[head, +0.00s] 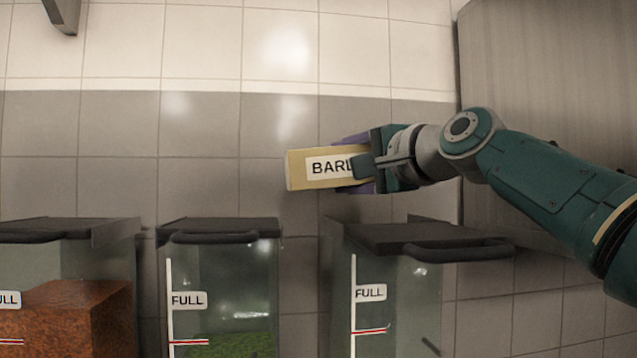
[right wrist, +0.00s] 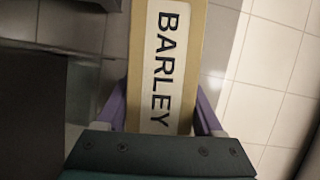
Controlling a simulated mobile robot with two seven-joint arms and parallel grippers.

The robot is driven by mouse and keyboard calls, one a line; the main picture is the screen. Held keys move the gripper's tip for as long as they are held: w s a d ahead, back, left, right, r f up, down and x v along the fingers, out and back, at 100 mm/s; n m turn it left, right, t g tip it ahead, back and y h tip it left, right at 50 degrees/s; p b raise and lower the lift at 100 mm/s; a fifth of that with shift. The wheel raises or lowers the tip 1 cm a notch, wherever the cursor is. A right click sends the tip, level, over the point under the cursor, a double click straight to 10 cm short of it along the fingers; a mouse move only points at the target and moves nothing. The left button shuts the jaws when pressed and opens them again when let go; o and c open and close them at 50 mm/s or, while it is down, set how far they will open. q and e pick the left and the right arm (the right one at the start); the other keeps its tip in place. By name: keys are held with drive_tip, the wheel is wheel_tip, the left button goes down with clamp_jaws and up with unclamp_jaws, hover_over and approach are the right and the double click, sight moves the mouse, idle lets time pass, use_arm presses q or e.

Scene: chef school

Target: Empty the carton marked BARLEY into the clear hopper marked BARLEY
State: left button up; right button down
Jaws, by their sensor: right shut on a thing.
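The carton (head: 299,170) is pale yellow with a white label; BARLEY reads in full on it in the right wrist view (right wrist: 197,45). It lies on its side in the air, its long axis nearly level and one end pointing left. My right gripper (head: 355,164) is shut on it, purple fingers on either side. The carton is above the gap between the middle and right hoppers. The clear right hopper (head: 390,300) shows a FULL mark and a red line, and no contents show in its visible part. No BARLEY mark shows on any hopper. My left gripper is not in view.
The middle clear hopper (head: 225,270) holds something green. The left hopper (head: 100,258) holds reddish-brown stuff. Each has a dark top; the right one's handle (head: 460,250) sticks out below my right arm. A grey panel (head: 545,75) stands at the right. The tiled wall is behind.

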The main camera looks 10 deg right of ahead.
drive_tip(key=shift+w+m+b, duration=0.3)
drive_tip(key=shift+w+b, duration=0.6)
drive_tip(key=shift+b, duration=0.6)
drive_tip(key=m, duration=0.1)
drive_tip(key=m+t, duration=0.1)
drive_tip(key=shift+d+r+m, duration=0.25)
drive_tip(key=shift+d+m, duration=0.05)
drive_tip(key=shift+d, duration=0.05)
drive_tip(key=shift+f, duration=0.1)
idle(0.9)
drive_tip(key=shift+d, duration=0.1)
